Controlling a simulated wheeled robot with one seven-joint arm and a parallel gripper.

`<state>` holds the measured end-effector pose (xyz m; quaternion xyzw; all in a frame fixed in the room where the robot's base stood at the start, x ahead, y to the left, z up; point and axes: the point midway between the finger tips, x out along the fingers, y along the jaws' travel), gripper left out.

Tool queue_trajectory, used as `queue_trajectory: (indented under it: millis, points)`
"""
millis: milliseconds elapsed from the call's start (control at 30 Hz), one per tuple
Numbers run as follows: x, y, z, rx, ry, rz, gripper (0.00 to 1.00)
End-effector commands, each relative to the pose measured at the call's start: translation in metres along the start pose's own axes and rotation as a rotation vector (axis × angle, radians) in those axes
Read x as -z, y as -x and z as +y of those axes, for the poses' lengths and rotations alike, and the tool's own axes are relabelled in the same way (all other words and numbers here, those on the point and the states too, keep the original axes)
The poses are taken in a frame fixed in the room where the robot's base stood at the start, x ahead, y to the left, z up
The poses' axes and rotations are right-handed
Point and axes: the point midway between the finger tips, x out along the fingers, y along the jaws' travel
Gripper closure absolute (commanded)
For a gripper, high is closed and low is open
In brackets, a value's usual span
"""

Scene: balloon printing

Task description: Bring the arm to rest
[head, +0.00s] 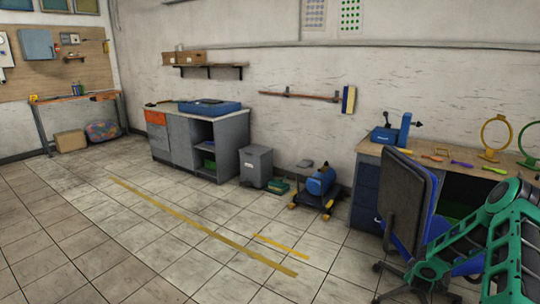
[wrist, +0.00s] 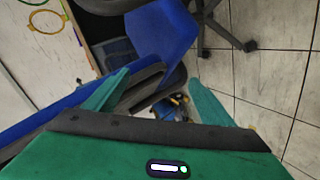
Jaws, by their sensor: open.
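My gripper (wrist: 156,92) shows in the wrist view with its two green fingers spread apart and nothing between them. It hangs near the blue office chair (wrist: 165,38), whose dark backrest edge passes behind the left finger. I cannot tell whether the finger touches the chair. In the head view my green arm reaches in at the lower right, in front of the chair (head: 408,198). The fingertips cannot be made out in the head view.
A wooden workbench (head: 455,165) with hand tools, a blue machine (head: 391,133) and rings stands at the right wall. A blue compressor (head: 320,182) on a cart, a grey bin (head: 256,166) and a grey cabinet (head: 232,143) line the wall. The tiled floor at left is clear.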

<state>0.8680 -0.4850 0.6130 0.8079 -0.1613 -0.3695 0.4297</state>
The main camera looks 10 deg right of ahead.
Motion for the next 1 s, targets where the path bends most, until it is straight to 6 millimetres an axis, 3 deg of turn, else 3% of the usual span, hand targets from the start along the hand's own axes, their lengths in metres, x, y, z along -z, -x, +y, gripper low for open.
queue_trajectory:
  millis: [133,467,767,1000]
  points:
    - [0.025,0.026,0.026,0.085,-0.017,-0.008,0.23]
    - [0.051,0.104,0.074,0.245,-0.096,-0.112,0.23]
    - [0.057,0.202,0.112,0.346,-0.216,-0.261,0.23]
    - [0.051,0.293,0.134,0.406,-0.348,-0.396,0.23]
